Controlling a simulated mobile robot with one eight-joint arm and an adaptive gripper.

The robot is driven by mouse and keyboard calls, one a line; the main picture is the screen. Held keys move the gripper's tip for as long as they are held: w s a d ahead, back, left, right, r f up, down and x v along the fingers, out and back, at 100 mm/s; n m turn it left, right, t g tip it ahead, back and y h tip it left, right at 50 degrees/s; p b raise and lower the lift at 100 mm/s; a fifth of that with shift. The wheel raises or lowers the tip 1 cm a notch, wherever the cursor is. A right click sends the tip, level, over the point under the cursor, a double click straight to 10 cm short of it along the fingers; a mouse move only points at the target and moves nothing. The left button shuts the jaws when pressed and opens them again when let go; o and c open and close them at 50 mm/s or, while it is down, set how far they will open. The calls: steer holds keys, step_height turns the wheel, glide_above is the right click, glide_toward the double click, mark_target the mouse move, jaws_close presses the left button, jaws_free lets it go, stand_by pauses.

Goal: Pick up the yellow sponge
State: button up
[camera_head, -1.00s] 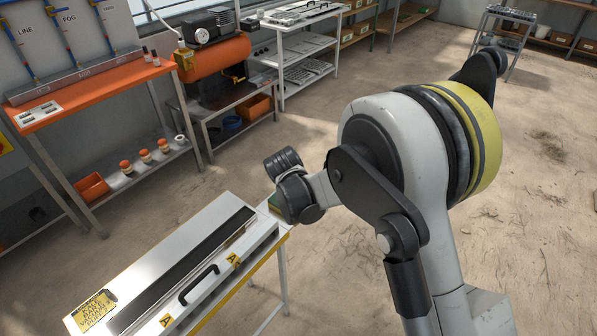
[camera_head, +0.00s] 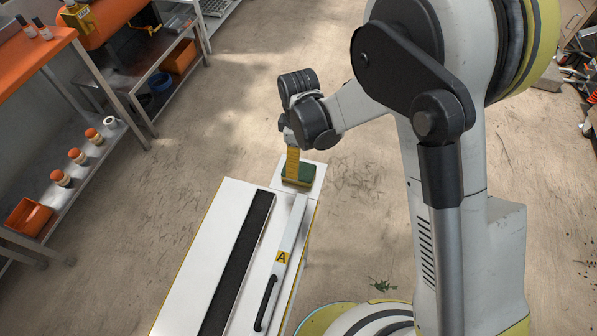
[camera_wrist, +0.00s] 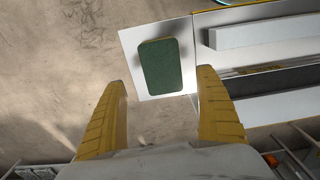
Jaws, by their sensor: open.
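The sponge (camera_head: 298,175) lies flat on a small white plate (camera_head: 314,184) at the far end of the white bench unit. It has a dark green top and a thin yellow edge below. In the wrist view the sponge (camera_wrist: 160,64) shows its green face, ahead of and between the two yellow fingers. My gripper (camera_wrist: 161,79) is open and empty, its fingertips wide apart. In the head view my gripper (camera_head: 292,172) points down over the sponge and hides part of it; I cannot tell the height gap.
The white unit (camera_head: 183,290) has a dark slot, a raised bar labelled A and a black handle (camera_head: 266,303). An orange-topped bench (camera_head: 30,66) with bottles on its lower shelf stands at left. Open floor lies beyond the plate.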

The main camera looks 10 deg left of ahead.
steer(key=f+b, duration=0.1)
steer(key=f, duration=0.2)
steer(key=f+b, duration=0.2)
steer(key=f, duration=0.2)
steer(key=shift+s+d, duration=0.1)
steer(key=shift+s, duration=0.1)
steer(key=shift+r, duration=0.1)
steer(key=shift+c, duration=0.3)
steer(key=c, duration=0.8)
